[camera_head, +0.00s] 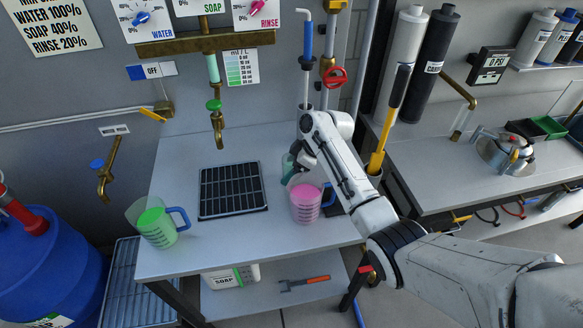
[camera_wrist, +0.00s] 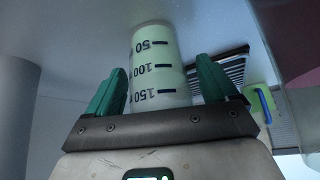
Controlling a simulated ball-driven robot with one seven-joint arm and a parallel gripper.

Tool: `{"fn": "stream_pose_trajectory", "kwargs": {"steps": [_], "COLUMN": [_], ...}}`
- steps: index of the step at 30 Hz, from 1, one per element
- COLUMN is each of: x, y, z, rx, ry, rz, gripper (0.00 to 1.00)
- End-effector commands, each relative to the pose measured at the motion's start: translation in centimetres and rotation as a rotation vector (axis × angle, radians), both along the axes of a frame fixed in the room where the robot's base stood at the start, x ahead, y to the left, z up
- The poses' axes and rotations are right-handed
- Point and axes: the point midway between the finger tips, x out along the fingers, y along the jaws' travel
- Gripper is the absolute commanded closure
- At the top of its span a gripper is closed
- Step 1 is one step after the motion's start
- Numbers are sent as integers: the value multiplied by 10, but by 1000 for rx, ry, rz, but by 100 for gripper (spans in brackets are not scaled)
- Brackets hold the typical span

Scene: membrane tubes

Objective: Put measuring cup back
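A clear measuring cup (camera_wrist: 160,70) with black marks 50, 100 and 150 stands between the two green fingers of my gripper (camera_wrist: 160,90) in the wrist view. The marks read upside down there. The fingers are apart, with a narrow gap on each side of the cup. In the head view my gripper (camera_head: 292,165) is low over the table, just behind the pink-filled jug, and its tips and the cup are mostly hidden. The pink-filled jug (camera_head: 304,205) has a blue handle. A green-filled jug (camera_head: 158,228) stands at the table's left front.
A black drain grate (camera_head: 233,190) lies mid-table, left of my gripper. A brass tap (camera_head: 217,125) hangs behind it. A yellow-handled tool (camera_head: 385,135) stands at the right. A blue barrel (camera_head: 40,265) is at far left. The table front between the jugs is clear.

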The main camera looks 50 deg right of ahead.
Motion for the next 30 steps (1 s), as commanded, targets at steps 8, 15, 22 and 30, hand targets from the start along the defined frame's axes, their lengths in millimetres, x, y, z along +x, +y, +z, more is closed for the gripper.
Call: {"fn": "stream_pose_trajectory", "kwargs": {"steps": [8, 15, 22, 30], "x": [0, -10, -31, -49], "y": [0, -9, -23, -35], "z": [1, 23, 63, 96], "rx": [0, -1, -1, 0], "ry": [0, -4, -4, -1], "rz": [0, -2, -2, -1], "gripper": [10, 10, 10, 10]}}
